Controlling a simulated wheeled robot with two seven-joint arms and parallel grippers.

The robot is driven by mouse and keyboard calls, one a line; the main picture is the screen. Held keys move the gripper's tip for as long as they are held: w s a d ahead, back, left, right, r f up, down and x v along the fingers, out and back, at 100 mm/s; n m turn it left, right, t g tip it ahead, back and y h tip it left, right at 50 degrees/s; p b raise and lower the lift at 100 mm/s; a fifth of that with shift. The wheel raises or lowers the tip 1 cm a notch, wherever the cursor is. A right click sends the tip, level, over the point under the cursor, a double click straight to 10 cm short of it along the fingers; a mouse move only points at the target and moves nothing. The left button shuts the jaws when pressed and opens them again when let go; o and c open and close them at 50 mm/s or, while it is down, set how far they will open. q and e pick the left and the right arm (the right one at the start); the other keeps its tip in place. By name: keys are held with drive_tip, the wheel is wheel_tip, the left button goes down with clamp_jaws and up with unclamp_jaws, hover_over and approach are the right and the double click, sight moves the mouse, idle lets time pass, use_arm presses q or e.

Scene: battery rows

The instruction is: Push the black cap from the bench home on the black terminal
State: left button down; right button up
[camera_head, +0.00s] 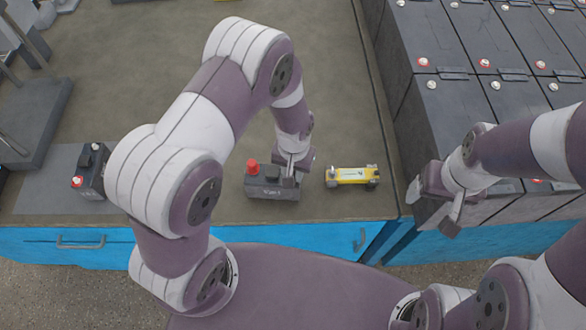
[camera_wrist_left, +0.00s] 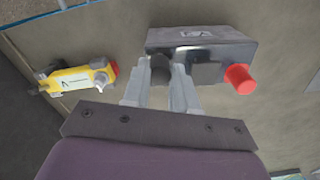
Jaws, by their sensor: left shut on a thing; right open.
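A small dark battery (camera_head: 270,190) stands on the bench near its front edge; it also shows in the left wrist view (camera_wrist_left: 225,55). A red cap (camera_head: 252,166) sits at its left end in the head view. My left gripper (camera_head: 290,172) is over the battery's right end. In the left wrist view, its fingers (camera_wrist_left: 161,75) are shut on the black cap (camera_wrist_left: 159,68), beside the battery's top. The black terminal is hidden, so I cannot tell whether the cap touches it. My right gripper (camera_head: 441,198) is open and empty, right of the bench.
A yellow device (camera_head: 352,176) lies right of the battery on the bench (camera_head: 340,110). Another battery (camera_head: 92,168) stands at the left, near a grey stand base (camera_head: 32,118). Rows of large dark batteries (camera_head: 450,110) stand at the right. The bench behind the arm is clear.

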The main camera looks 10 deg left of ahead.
use_arm(q)
drive_tip(key=shift+f+b, duration=0.3)
drive_tip(key=shift+f, duration=0.15)
idle(0.7)
drive_tip(key=shift+c, duration=1.8)
unclamp_jaws()
wheel_tip(320, 180, up, 7)
drive_tip(key=p, duration=0.6)
drive_tip(key=shift+r, duration=0.1)
